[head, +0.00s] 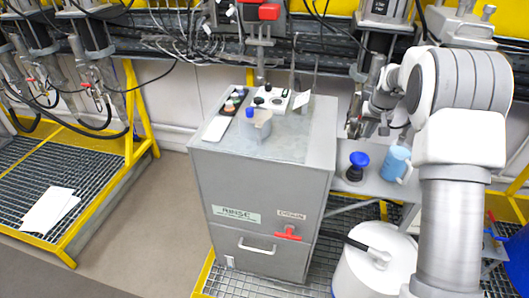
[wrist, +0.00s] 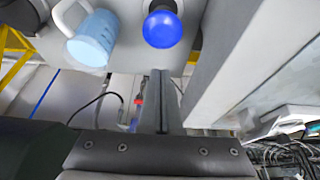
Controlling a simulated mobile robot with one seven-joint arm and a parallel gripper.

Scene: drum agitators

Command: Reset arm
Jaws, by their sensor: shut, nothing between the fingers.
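My arm rises on the right of the head view and bends toward the back. My gripper (head: 357,128) hangs in the air near the right side of the grey cabinet (head: 270,210). In the wrist view its two fingers (wrist: 160,74) are together with nothing between them. A dark bottle with a blue cap (head: 356,167) stands on a small grey shelf, a little below the gripper and apart from it. Its round blue cap also shows in the wrist view (wrist: 162,29). A light blue jug (head: 396,162) stands to its right.
The cabinet top holds a clear container (head: 257,126), a white box with black knobs (head: 272,98) and a tray of small caps (head: 232,102). A white drum (head: 375,265) stands low at front right. Yellow-framed grating (head: 65,190) lies left. Open floor separates it from the cabinet.

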